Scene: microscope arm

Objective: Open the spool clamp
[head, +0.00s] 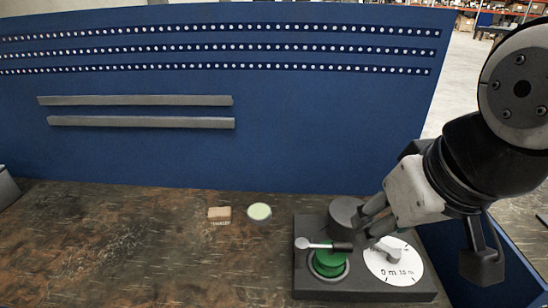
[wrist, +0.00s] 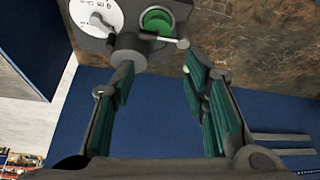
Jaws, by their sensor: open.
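The dark grey device (head: 310,283) stands at the right of the table. A green spool (head: 330,262) sits in it, and a lever clamp (head: 318,245) with a pale round knob at its left end lies across the spool's top. The spool also shows in the wrist view (wrist: 157,20), as does the lever with its knob (wrist: 184,43). My gripper (head: 367,221) is open and empty, with its fingertips close to the device's grey cylinder (head: 345,207), behind and right of the lever. I cannot tell whether a finger touches the cylinder. In the wrist view the left fingertip overlaps it.
A white dial (head: 385,270) with a small grey knob is on the device's right side. A tan block (head: 219,214) and a pale green disc (head: 259,211) lie left of the device. A blue panel (head: 200,155) with two grey rails stands behind.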

